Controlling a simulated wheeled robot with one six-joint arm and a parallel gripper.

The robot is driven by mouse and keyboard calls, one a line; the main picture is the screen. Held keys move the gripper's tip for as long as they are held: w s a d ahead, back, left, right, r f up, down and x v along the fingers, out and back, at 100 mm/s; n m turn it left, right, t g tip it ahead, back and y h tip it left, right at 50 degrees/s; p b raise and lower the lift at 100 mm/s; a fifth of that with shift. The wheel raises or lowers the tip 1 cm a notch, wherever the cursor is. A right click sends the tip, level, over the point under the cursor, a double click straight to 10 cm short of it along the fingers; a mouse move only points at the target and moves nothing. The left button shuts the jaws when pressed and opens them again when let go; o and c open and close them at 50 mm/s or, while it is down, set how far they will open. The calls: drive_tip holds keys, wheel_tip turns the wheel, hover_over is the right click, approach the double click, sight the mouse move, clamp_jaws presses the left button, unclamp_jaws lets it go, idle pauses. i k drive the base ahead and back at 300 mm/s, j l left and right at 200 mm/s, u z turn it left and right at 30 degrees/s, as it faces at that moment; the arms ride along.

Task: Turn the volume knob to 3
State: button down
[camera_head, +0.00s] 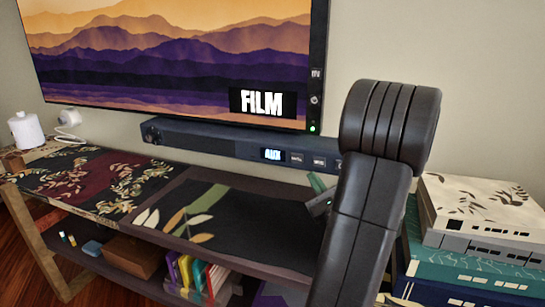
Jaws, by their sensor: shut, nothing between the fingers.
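A long dark soundbar (215,144) is mounted on the wall under the TV. A round dark knob (152,134) shows at its left end; its pointer and any numbers are too small to read. A lit display (272,154) on the bar reads AUX, with small buttons (297,158) to its right. My gripper (313,196) partly shows at the left edge of my arm, over the cabinet top and below the bar. It is shut and empty, well to the right of the knob and apart from it. My arm hides the bar's right end.
The TV (180,60) shows FILM. The low cabinet (240,225) has a dark patterned top, mostly clear below the bar. Stacked books and boxes (480,225) stand at the right. A white jar (26,130) stands far left.

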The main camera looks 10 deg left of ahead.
sight(151, 137)
drive_tip(key=u, duration=1.25)
